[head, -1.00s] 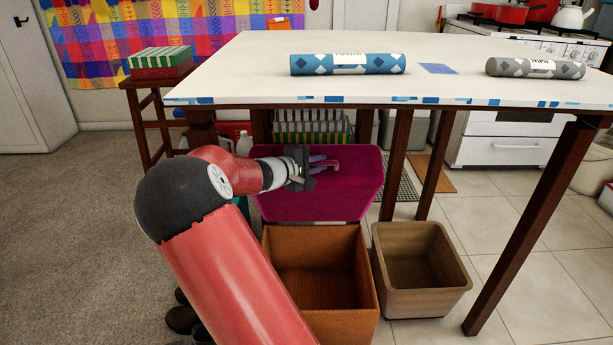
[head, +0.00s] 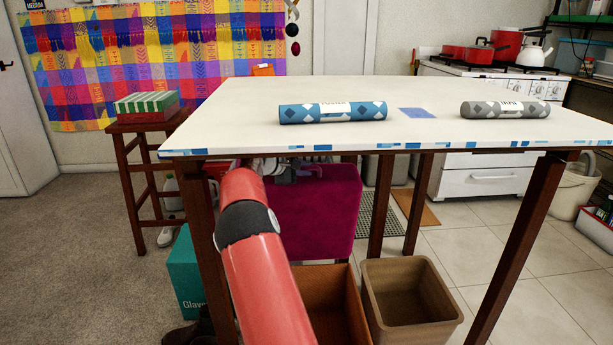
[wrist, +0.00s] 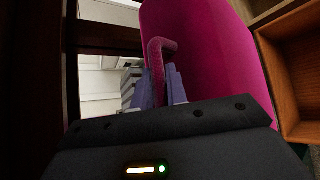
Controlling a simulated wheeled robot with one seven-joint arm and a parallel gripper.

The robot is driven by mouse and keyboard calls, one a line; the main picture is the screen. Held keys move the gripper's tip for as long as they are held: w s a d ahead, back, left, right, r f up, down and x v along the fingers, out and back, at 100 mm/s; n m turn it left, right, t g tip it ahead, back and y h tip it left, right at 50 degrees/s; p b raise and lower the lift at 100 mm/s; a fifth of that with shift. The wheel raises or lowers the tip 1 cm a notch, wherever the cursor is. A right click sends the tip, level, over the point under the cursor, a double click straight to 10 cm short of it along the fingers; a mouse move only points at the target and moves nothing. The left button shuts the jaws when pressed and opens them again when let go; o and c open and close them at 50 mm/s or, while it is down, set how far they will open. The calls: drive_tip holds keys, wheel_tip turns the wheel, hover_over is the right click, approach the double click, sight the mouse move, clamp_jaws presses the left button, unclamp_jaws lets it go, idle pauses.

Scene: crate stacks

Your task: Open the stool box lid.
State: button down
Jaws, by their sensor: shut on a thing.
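The stool box (head: 345,295) is an orange-brown open box on the floor below the table. Its magenta lid (head: 325,215) stands raised at the back of the box, and the box's inside shows. In the wrist view the lid (wrist: 215,50) rises beside my fingers, with a bent magenta handle (wrist: 160,50). My gripper (wrist: 161,85) is shut on this handle, one finger on each side. In the head view my gripper (head: 305,172) is at the lid's top left, just under the table edge and partly hidden by my arm.
The white table (head: 400,92) is close above my gripper, with a blue roll (head: 333,112) and a grey roll (head: 505,109) on it. A dark table leg (head: 208,250) stands left of my arm. A brown bin (head: 410,300) is right of the box. A teal box (head: 186,270) is at the left.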

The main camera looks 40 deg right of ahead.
drive_tip(key=shift+w+d+r+y, duration=0.15)
drive_tip(key=shift+w+d+y, duration=0.2)
drive_tip(key=shift+w, duration=0.5)
drive_tip(key=c, duration=1.7)
unclamp_jaws()
drive_tip(key=shift+s, duration=0.1)
drive_tip(key=shift+s, duration=0.1)
